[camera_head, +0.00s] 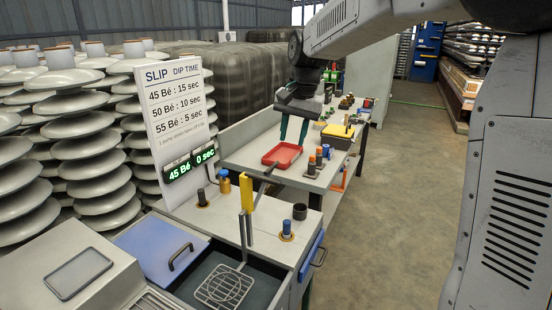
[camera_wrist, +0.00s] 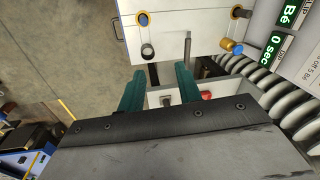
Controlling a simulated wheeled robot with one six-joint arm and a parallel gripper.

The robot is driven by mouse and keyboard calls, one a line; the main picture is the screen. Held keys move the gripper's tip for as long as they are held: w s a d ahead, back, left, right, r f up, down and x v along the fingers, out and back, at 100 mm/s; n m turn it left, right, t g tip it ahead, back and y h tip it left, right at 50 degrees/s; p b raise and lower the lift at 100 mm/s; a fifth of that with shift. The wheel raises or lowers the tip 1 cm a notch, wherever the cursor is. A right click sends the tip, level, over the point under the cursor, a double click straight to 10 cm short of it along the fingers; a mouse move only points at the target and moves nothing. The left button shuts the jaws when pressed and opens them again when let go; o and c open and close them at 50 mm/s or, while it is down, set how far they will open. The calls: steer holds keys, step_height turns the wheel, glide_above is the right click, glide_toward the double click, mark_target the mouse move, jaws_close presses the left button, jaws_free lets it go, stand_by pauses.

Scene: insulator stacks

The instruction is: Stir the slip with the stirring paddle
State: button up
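My gripper (camera_head: 293,131) has two green fingers spread apart with nothing between them. It hangs in the air above the red tray (camera_head: 270,160) on the far bench. In the wrist view its fingers (camera_wrist: 161,72) point towards the pale worktop.
A blue lid (camera_head: 160,246) with a black handle lies left of the opening. The sign (camera_head: 175,95) reads "45 Bé" and "0 sec" on its display. Small pots and a dark cup (camera_head: 299,212) stand on the worktop. Stacked pale insulators (camera_head: 95,170) fill the left. Floor is clear on the right.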

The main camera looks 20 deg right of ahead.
steer(key=m, duration=0.2)
glide_toward(275, 163)
steer(key=f, duration=0.5)
steer(key=w+f, duration=0.1)
steer(key=f, duration=0.1)
steer(key=shift+a+f, duration=0.3)
steer(key=shift+f, duration=0.1)
jaws_close()
